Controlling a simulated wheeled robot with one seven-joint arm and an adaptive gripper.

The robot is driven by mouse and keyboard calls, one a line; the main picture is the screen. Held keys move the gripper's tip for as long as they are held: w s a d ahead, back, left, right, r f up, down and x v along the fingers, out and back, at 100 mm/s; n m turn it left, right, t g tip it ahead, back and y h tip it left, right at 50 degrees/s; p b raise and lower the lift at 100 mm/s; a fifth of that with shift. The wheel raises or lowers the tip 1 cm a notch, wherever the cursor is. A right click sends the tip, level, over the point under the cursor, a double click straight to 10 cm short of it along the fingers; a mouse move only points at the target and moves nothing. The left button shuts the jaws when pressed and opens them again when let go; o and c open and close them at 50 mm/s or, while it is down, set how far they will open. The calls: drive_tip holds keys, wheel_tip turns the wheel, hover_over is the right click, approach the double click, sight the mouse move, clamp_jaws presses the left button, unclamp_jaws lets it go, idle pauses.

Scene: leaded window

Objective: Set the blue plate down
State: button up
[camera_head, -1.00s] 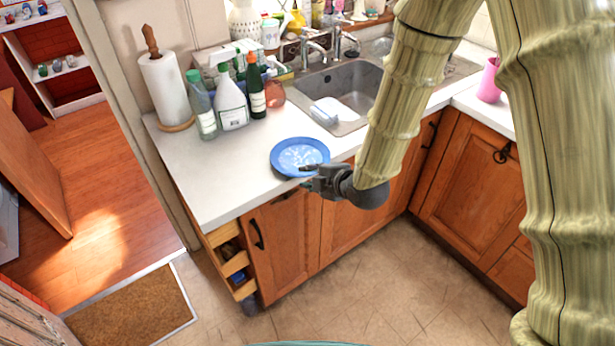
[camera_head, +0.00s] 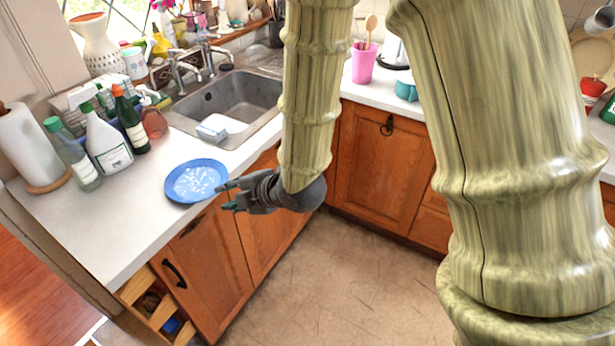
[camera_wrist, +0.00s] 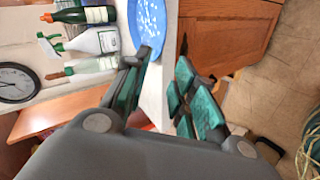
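The blue plate (camera_head: 195,181) lies flat on the white counter, near its front edge, left of the sink. It has a white pattern in its middle. My gripper (camera_head: 226,194) is just right of the plate, at the counter's front edge, with its fingers apart and pointing left. In the wrist view the plate (camera_wrist: 148,24) lies beyond the fingertips, partly cut off by the top edge of the picture. The fingers of my gripper (camera_wrist: 168,80) stand apart with nothing between them but a strip of counter and cabinet front behind.
Bottles, a white spray bottle (camera_head: 108,146) and a paper towel roll (camera_head: 30,146) stand at the back left of the counter (camera_head: 118,222). The sink (camera_head: 222,107) is behind and right of the plate. An open drawer stack (camera_head: 155,308) is below left. Floor in front is clear.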

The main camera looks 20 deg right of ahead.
drive_tip(key=shift+f, duration=0.1)
drive_tip(key=s+d+f+m+g+h, duration=0.1)
drive_tip(key=s+d+f+m, duration=0.15)
drive_tip(key=f, duration=0.35)
drive_tip(key=s+d+f+m+g+h, duration=0.1)
drive_tip(key=s+d+f+m, duration=0.1)
drive_tip(key=f+m, duration=0.35)
drive_tip(key=s+d+f+m+g+h, duration=0.1)
drive_tip(key=s+d+f+m, duration=0.3)
drive_tip(key=s+f, duration=0.4)
drive_tip(key=s+d+f+m+g+h, duration=0.2)
drive_tip(key=s+d+f+m+g, duration=0.1)
drive_tip(key=s+f, duration=0.5)
drive_tip(key=s+d+f+m+g+h, duration=0.1)
drive_tip(key=s+d+f+m+g, duration=0.2)
drive_tip(key=s+d+f+m, duration=0.2)
drive_tip(key=s+f+m, duration=0.1)
drive_tip(key=s+f, duration=0.2)
drive_tip(key=s, duration=0.1)
drive_tip(key=shift+s+m+h, duration=0.3)
drive_tip(key=shift+m, duration=0.1)
drive_tip(key=shift+s+d+f+m, duration=0.15)
drive_tip(key=shift+s+f+m, duration=0.15)
drive_tip(key=shift+s, duration=0.15)
clamp_jaws()
